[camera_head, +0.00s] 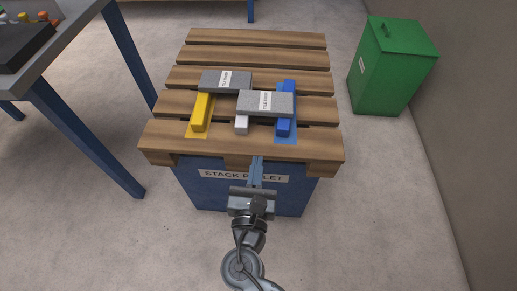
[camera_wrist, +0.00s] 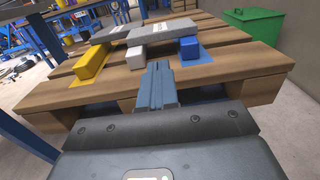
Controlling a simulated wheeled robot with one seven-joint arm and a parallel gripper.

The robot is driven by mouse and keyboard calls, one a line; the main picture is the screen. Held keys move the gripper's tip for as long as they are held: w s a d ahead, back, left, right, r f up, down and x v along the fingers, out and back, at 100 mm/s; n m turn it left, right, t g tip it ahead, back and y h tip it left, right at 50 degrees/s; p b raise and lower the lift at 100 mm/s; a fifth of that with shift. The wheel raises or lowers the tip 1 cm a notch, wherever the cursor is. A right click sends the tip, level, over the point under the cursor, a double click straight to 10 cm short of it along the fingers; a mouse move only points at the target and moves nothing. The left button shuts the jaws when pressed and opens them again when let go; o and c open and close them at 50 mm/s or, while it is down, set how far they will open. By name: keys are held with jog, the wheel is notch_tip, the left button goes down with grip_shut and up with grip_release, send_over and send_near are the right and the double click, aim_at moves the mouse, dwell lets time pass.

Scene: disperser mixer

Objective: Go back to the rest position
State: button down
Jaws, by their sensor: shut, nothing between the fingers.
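My gripper (camera_head: 257,172) is shut and empty, just in front of the near edge of the wooden pallet (camera_head: 240,146). In the wrist view its closed fingers (camera_wrist: 158,85) point toward the pallet and hold nothing. On the pallet, a yellow bar (camera_head: 201,112), a white bar (camera_head: 242,125) and a blue bar (camera_head: 286,110) lie apart. One grey labelled slab (camera_head: 211,81) rests at the left, over the yellow bar's far end. Another grey labelled slab (camera_head: 252,103) spans the white and blue bars. The far end of the white bar is hidden under the slabs.
The pallet sits on a blue base (camera_head: 198,184) labelled as the stack pallet. A green lidded bin (camera_head: 391,67) stands to the right, near the wall. A table with blue legs (camera_head: 82,132) stands to the left. Bare floor (camera_head: 370,200) lies open at the near right.

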jog(key=shift+s, duration=0.2)
jog(key=s+d+f+m+g+y+p, duration=0.1)
jog(key=s+d+m+g+p, duration=0.2)
jog(key=s+d+m, duration=0.5)
jog(key=s+d+f+m+g+y+p, duration=0.1)
jog(key=s+d+m+g+p, duration=0.25)
jog(key=s+m, duration=0.4)
jog(key=s+d+r+m+t+p, duration=0.1)
jog(key=s+d+r+m, duration=0.3)
jog(key=r, duration=0.5)
jog(key=s+d+r+m+t+p, duration=0.1)
jog(key=s+d+r+m+p, duration=0.1)
jog(key=s+r+m, duration=0.5)
jog(key=s+d+r+m+t+p, duration=0.1)
jog(key=s+d+r+m+p, duration=0.1)
jog(key=s+d+r+m, duration=0.3)
notch_tip(320, 180, up, 6)
jog(key=m, duration=0.3)
jog(key=shift+s+d+f+m+h, duration=0.15)
jog(key=shift+d+f+m+h, duration=0.05)
jog(key=shift+d+m+h, duration=0.2)
